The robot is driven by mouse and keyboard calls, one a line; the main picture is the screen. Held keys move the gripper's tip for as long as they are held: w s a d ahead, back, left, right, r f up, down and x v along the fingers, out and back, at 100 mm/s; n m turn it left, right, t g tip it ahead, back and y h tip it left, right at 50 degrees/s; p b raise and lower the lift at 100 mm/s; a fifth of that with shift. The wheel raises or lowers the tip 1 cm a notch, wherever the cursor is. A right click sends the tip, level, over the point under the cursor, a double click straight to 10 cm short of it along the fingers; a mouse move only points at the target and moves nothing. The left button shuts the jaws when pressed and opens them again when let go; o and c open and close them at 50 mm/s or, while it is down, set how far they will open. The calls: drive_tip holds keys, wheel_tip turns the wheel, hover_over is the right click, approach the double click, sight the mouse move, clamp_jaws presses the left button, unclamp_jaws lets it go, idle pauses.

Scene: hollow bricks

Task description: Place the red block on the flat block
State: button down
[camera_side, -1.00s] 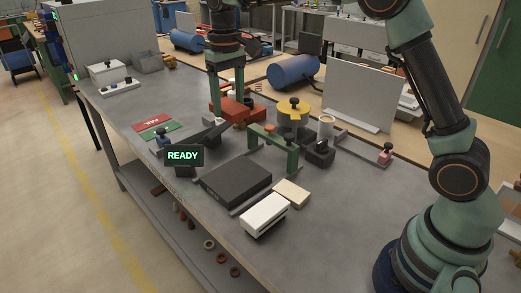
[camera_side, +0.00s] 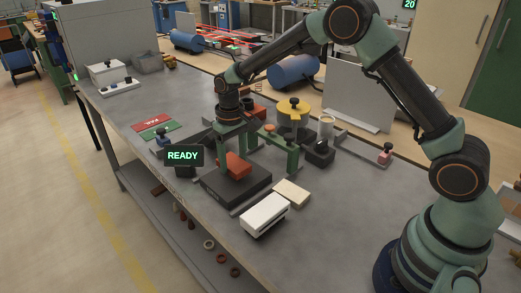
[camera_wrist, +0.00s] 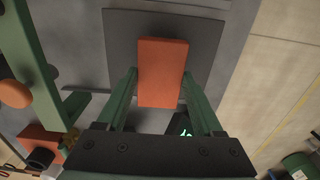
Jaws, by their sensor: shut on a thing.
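My gripper (camera_side: 234,160) is shut on the red block (camera_side: 238,169), over the dark flat block (camera_side: 222,188). In the wrist view the red block (camera_wrist: 163,70) sits between the two green fingers (camera_wrist: 160,75), lying over the middle of the flat block (camera_wrist: 118,40). Its long side runs away from the wrist camera. In the side view the red block is low over the flat block's top; I cannot tell whether they touch. A finger hides part of the red block in the side view.
A READY sign (camera_side: 183,156) stands left of the flat block. A white block (camera_side: 265,215) and a cream block (camera_side: 291,192) lie in front and to the right. A green bridge-shaped piece (camera_side: 291,157) and a yellow round piece (camera_side: 294,110) stand behind. The front right tabletop is clear.

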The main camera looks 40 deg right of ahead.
drive_tip(key=shift+f, duration=1)
drive_tip(key=shift+f, duration=0.15)
drive_tip(key=shift+c, duration=0.2)
unclamp_jaws()
